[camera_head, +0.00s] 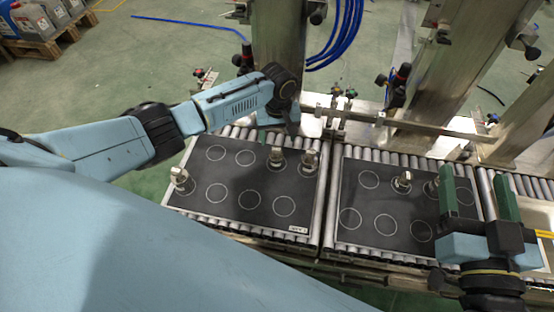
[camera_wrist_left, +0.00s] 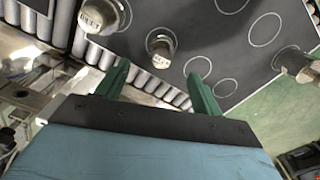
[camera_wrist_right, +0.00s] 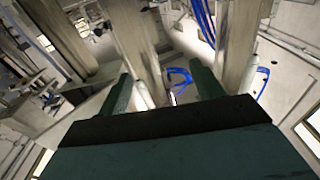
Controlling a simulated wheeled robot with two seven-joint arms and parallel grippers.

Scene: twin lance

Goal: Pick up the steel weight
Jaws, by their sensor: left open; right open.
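Several small metal weights with knobs stand upright on two dark mats. On the left mat (camera_head: 232,206), one weight (camera_head: 179,178) is at the left edge, another (camera_head: 277,158) near the back, and a third (camera_head: 310,161) at the back right. On the right mat (camera_head: 380,205) stands a weight (camera_head: 402,180), with another partly hidden behind my right gripper (camera_head: 476,185). My right gripper is open, empty and raised.
The mats have printed white circles, several empty, and lie on roller conveyors (camera_head: 326,200). Steel posts (camera_head: 277,50) and a rail with clamps (camera_head: 340,112) stand behind. Blue hoses (camera_head: 340,40) hang between posts. Jugs on a pallet (camera_head: 40,40) are far left.

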